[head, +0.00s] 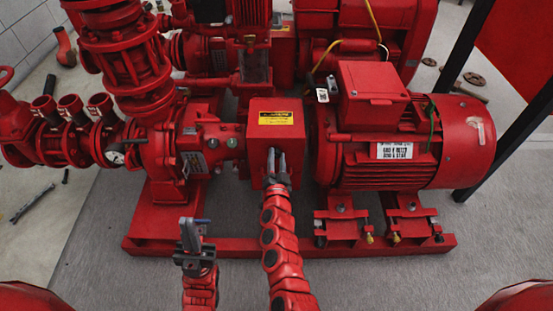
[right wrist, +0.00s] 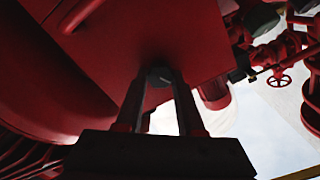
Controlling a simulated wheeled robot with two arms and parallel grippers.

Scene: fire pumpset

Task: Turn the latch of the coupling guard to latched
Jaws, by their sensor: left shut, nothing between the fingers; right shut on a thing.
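The coupling guard (head: 260,112) is a red box with a yellow label, between the pump on the left and the electric motor on the right in the head view. My right gripper (head: 277,158) reaches its front face. In the right wrist view, the fingers close on a small dark knob, the latch (right wrist: 160,75), on the red guard. The fingers hide much of the latch, so its turn position cannot be told. My left gripper (head: 193,235) is shut and empty, low in front of the base frame, apart from the guard.
The red pump casing (head: 160,150) and pipes stand left of the guard. The red motor (head: 400,150) with its terminal box (head: 372,92) stands right. The base frame (head: 235,247) runs along the front. Grey floor in front is clear. A wrench (head: 33,203) lies at the left.

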